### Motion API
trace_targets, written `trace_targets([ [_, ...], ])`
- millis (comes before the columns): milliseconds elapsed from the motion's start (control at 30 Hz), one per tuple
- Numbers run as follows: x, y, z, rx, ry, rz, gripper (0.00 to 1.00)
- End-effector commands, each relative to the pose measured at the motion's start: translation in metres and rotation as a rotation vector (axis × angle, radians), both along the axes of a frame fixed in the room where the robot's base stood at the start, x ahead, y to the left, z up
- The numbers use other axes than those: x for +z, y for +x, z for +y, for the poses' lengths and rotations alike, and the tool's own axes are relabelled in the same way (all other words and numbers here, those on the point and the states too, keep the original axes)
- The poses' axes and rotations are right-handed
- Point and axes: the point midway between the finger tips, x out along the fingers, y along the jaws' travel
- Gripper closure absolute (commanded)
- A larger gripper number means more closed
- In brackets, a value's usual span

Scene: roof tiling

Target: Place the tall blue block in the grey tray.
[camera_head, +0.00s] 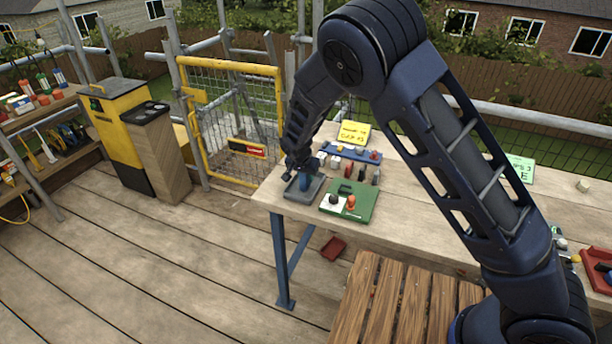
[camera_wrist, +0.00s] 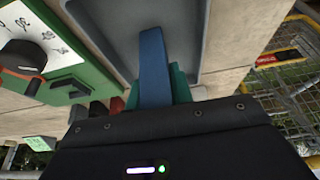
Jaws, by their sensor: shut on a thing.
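The tall blue block (camera_head: 305,183) is held by my gripper (camera_head: 303,172) at the left end of the workbench. The grey tray (camera_head: 292,194) is directly below it. In the wrist view the blue block (camera_wrist: 153,65) reaches out from my gripper toward the floor of the grey tray (camera_wrist: 190,20), inside the outline of its walls. I cannot tell whether the block's far end touches the tray floor. A teal piece (camera_wrist: 181,84) shows close behind the block. The dark gripper body hides the block's near end.
A green board (camera_head: 364,208) with a white dial panel and knobs lies right beside the tray. A blue rack (camera_head: 345,152) with several small pieces and a yellow sign (camera_head: 353,134) stand behind. A red tray (camera_head: 334,248) lies on the deck below. The bench's front edge is close.

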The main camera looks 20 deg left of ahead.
Motion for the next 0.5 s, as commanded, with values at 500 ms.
trace_targets([
  [500, 0.0033, -0.0004, 0.0001, 0.0, 0.0, 0.0, 0.56],
])
